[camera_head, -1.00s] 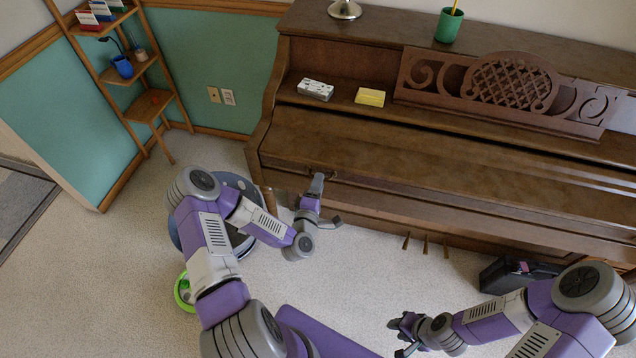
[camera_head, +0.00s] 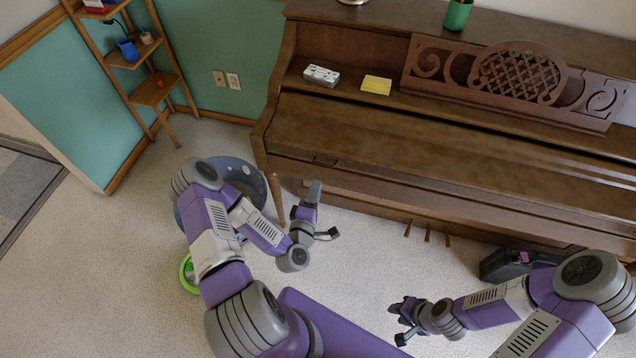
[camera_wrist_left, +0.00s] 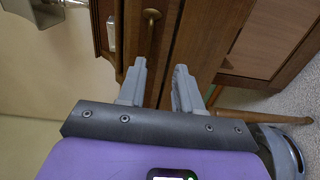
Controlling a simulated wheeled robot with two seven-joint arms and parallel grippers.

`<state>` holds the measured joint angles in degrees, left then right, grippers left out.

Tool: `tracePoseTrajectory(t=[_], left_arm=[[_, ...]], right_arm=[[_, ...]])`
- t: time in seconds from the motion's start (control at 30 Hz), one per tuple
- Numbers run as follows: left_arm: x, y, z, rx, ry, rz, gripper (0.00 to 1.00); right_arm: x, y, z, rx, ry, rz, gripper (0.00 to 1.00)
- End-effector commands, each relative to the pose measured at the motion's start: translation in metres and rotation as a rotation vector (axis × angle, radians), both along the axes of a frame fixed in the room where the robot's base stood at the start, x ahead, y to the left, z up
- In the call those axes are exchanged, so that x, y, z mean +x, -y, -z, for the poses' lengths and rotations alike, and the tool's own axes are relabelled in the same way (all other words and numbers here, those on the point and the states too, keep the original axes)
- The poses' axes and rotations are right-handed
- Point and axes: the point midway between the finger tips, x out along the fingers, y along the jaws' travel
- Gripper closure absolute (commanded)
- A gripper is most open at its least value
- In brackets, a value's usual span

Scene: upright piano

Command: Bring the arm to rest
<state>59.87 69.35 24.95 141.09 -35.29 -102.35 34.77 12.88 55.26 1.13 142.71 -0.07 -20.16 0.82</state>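My left arm reaches in from the left in the head view, with its gripper (camera_head: 314,192) in front of the left end of the brown piano (camera_head: 400,130). The gripper is below the front edge of the piano's closed lid. In the left wrist view the two grey fingers (camera_wrist_left: 158,80) stand apart with nothing between them, and a brass knob (camera_wrist_left: 151,16) on the wood lies beyond them. My right gripper (camera_head: 394,308) is low over the floor at the lower right, apart from the piano. Its finger gap is too small to make out.
A round blue-grey object (camera_head: 250,178) is on the floor behind my left arm. A black case (camera_head: 505,264) stands by the piano at the right. A white box (camera_head: 321,76) and a yellow box (camera_head: 376,85) lie on the piano. A wooden corner shelf (camera_head: 153,90) stands at the left.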

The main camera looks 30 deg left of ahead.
Motion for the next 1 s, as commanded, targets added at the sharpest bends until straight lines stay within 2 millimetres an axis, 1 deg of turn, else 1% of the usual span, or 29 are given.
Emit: tracePoseTrajectory(t=[0.1,0.53,0.63,0.67,0.73,0.77,0.83,0.9,0.97,1.0], left_arm=[[-0.002,0.001,-0.001,0.0,0.002,0.0,0.66],[-0.002,0.001,-0.001,0.001,0.003,0.001,0.66],[0.0,0.008,0.001,0.015,-0.023,0.032,0.66],[0.002,0.013,0.003,0.027,-0.041,0.054,0.66],[0.005,0.033,0.011,0.067,-0.113,0.141,0.66],[0.006,0.044,0.015,0.091,-0.155,0.191,0.66],[0.003,0.073,0.03,0.164,-0.273,0.331,0.66],[-0.006,0.101,0.046,0.25,-0.402,0.488,0.66],[-0.019,0.121,0.059,0.322,-0.512,0.621,0.66],[-0.029,0.133,0.067,0.369,-0.584,0.708,0.66]], right_arm=[[0.0,0.0,0.0,0.0,0.0,0.0,0.66],[0.0,0.0,0.0,0.0,0.0,0.0,0.66],[0.0,0.0,-0.002,0.0,0.0,0.0,0.66],[0.0,0.0,-0.003,0.0,0.0,0.0,0.66],[0.0,0.0,-0.006,0.0,0.0,0.0,0.66],[0.0,0.0,-0.008,0.0,0.0,0.0,0.66],[0.0,0.0,-0.014,0.0,0.0,0.0,0.66],[0.0,0.0,-0.02,0.0,0.0,0.0,0.66],[0.0,0.0,-0.025,0.0,0.0,0.0,0.66],[0.0,0.0,-0.028,0.0,0.0,0.0,0.66]])
